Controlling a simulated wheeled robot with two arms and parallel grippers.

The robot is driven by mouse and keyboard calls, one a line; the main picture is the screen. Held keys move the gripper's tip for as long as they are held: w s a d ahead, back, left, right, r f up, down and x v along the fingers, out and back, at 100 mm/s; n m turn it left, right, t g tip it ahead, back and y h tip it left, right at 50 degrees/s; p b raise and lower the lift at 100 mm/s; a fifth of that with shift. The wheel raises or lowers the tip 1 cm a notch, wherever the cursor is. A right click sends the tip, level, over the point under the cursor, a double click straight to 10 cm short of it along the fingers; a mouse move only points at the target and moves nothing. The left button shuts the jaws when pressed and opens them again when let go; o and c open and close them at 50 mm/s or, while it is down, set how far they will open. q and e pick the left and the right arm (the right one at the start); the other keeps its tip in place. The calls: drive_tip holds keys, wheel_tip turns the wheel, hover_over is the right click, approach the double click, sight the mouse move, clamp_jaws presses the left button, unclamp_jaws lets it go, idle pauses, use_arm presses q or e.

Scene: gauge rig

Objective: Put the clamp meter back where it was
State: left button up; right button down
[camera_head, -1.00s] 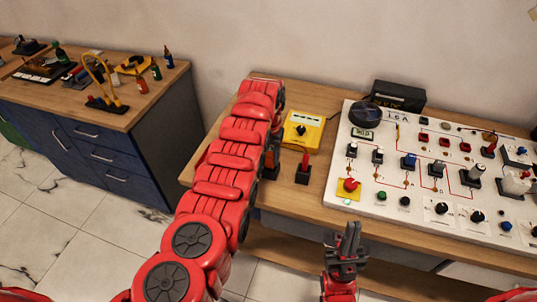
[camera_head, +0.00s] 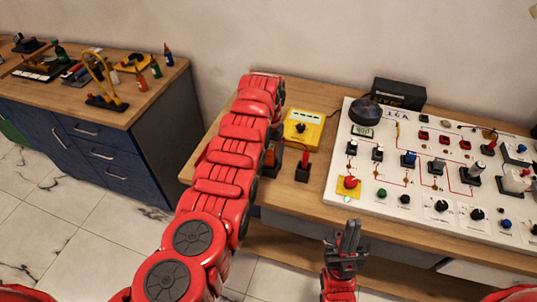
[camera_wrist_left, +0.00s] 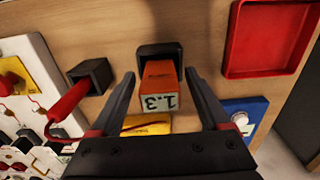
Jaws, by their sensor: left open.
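The clamp meter is an orange block with a pale face reading 1.3 (camera_wrist_left: 155,95) in the left wrist view. Its far end meets a black holder (camera_wrist_left: 160,52); I cannot tell how deep it sits. My left gripper (camera_wrist_left: 165,95) is open, with one finger on each side of the meter. In the head view, my red left arm largely hides this spot, and only a little of the orange meter (camera_head: 271,156) shows. My right gripper (camera_head: 350,235) is empty in front of the bench edge, its fingers close together.
A black block with a red piece (camera_head: 303,170) stands just right of the meter. A yellow instrument (camera_head: 303,129) is behind it, and the white gauge panel (camera_head: 335,190) lies to the right. The left wrist view shows a red tray (camera_wrist_left: 270,72) and a blue-edged item (camera_wrist_left: 245,112) nearby.

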use_arm(q)
wheel_tip(320, 180, up, 10)
drive_tip(key=b, duration=0.3)
drive_tip(key=shift+r, duration=0.6)
